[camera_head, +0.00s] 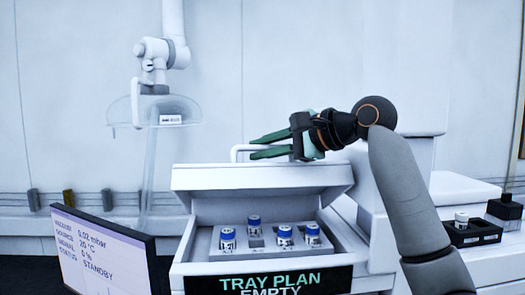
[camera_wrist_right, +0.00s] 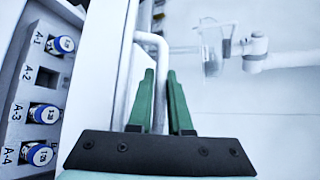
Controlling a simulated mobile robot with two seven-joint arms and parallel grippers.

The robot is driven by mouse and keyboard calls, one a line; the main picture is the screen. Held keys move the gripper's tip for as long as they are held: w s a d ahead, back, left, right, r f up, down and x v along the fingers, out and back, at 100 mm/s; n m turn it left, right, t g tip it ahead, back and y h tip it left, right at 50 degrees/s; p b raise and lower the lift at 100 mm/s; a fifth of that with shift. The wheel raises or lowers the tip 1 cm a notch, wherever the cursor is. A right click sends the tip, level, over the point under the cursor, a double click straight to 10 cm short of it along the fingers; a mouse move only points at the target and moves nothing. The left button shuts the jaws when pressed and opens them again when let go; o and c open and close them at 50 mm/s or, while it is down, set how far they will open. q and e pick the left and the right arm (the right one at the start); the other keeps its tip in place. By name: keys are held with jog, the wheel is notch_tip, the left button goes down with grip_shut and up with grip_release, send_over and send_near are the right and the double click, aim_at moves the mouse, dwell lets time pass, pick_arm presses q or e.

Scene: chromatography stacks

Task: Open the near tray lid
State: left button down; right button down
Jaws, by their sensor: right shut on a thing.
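The near tray lid (camera_head: 262,178) is a white panel, raised above the open white tray bay, with its front edge up. Its white bar handle (camera_head: 234,153) stands on top and also shows in the right wrist view (camera_wrist_right: 154,42). My right gripper (camera_head: 254,147), with green fingers, reaches in from the right and is shut on the handle; in the wrist view the fingers (camera_wrist_right: 160,75) flank the bar. Under the lid, several blue-capped vials (camera_head: 227,238) stand in the tray. In the wrist view slot A-2 (camera_wrist_right: 48,77) is empty. My left gripper is out of view.
A black sign (camera_head: 265,282) reading "TRAY PLAN EMPTY" is on the bay's front. A status screen (camera_head: 105,255) stands at front left. A black holder (camera_head: 472,233) with small items sits at right. A clear hood (camera_head: 154,110) hangs at back left.

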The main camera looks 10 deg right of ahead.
jog(key=c, duration=1.1)
grip_release()
jog(key=b+v, duration=0.3)
jog(key=v, duration=0.9)
jog(key=shift+s+d+r, duration=0.1)
jog(key=shift+s+d, duration=0.05)
jog(key=shift+d, duration=0.05)
